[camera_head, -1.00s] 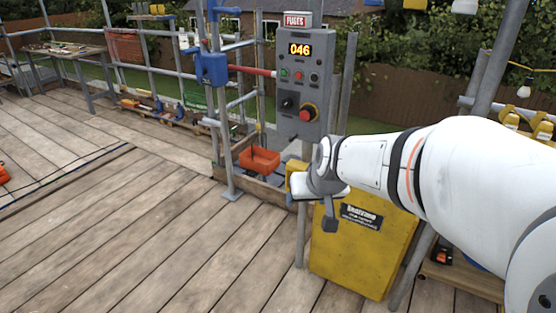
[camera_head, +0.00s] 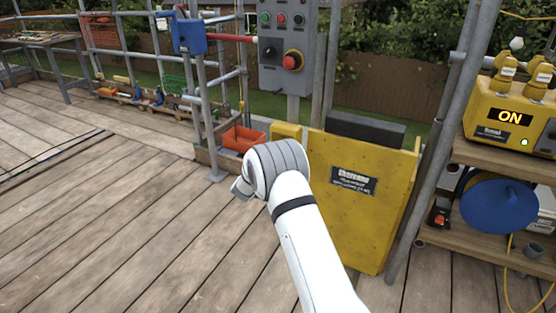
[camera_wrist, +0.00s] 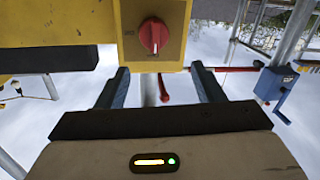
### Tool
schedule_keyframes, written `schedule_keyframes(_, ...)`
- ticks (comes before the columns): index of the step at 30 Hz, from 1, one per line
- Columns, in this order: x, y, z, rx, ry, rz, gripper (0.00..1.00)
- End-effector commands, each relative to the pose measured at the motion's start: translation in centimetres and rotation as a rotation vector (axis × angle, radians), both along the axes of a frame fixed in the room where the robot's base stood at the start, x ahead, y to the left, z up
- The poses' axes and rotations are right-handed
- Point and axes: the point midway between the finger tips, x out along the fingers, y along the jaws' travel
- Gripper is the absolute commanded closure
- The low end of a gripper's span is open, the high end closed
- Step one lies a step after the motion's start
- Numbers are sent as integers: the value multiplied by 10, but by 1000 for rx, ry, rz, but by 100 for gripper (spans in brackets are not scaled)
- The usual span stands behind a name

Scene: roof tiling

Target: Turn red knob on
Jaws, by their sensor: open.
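The red knob (camera_wrist: 153,35) is a round rotary knob on the face of a small yellow box (camera_wrist: 178,12), top centre in the wrist view. A small label beside its left side is too small to read surely. In the head view the small yellow box (camera_head: 287,131) sits at the top left corner of a yellow panel, and the knob face is hidden. My gripper (camera_wrist: 160,76) is open and empty, its two dark fingers apart below the knob and not touching it. In the head view my gripper (camera_head: 243,188) is mostly hidden by my wrist.
A grey control box (camera_head: 285,40) with a red stop button (camera_head: 292,61) stands behind. The yellow panel (camera_head: 360,215) stands right of my wrist. An orange bin (camera_head: 242,139) is near scaffold poles.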

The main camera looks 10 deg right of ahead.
Motion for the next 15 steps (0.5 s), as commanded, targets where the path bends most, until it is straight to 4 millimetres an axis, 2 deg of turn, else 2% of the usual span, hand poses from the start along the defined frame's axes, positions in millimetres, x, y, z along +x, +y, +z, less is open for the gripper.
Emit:
schedule_keyframes(1,0,-1,-13,-13,-9,-21,39)
schedule_keyframes(3,0,-3,-20,-27,-17,-41,39)
schedule_keyframes(8,10,-11,-24,-35,-25,-57,39)
schedule_keyframes(15,43,-32,-23,-35,-25,-57,39)
